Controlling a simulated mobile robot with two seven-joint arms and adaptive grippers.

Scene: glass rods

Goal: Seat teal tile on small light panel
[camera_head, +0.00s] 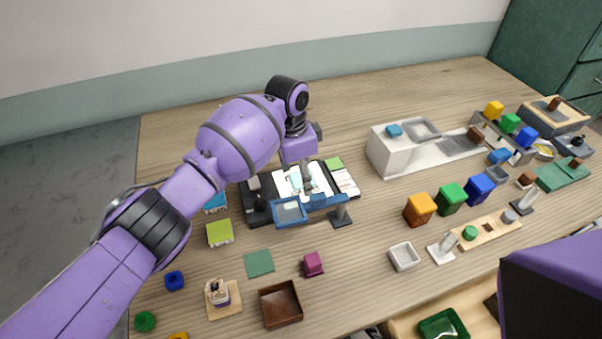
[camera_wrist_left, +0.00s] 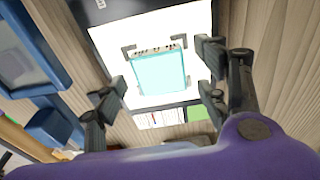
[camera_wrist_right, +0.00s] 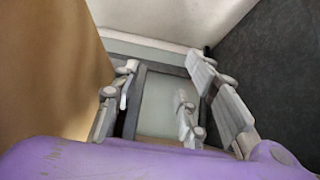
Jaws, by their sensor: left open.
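The teal tile (camera_wrist_left: 160,73) shows pale and square on the bright white light panel (camera_wrist_left: 105,42) in the left wrist view. In the head view the light panel (camera_head: 318,178) is in the black-based station, partly hidden by my left gripper (camera_head: 305,184). My left gripper also shows in the left wrist view (camera_wrist_left: 163,82), open, with its fingers apart on either side of the tile. My right gripper (camera_wrist_right: 155,95) is open and empty, away from the panel.
A blue framed stand (camera_head: 290,211) is close in front of the panel. A green square (camera_head: 258,262), brown tray (camera_head: 281,304) and magenta block (camera_head: 312,264) lie nearer. A white bench (camera_head: 392,152) stands to the right. Bare table lies between the magenta block and white dish (camera_head: 403,257).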

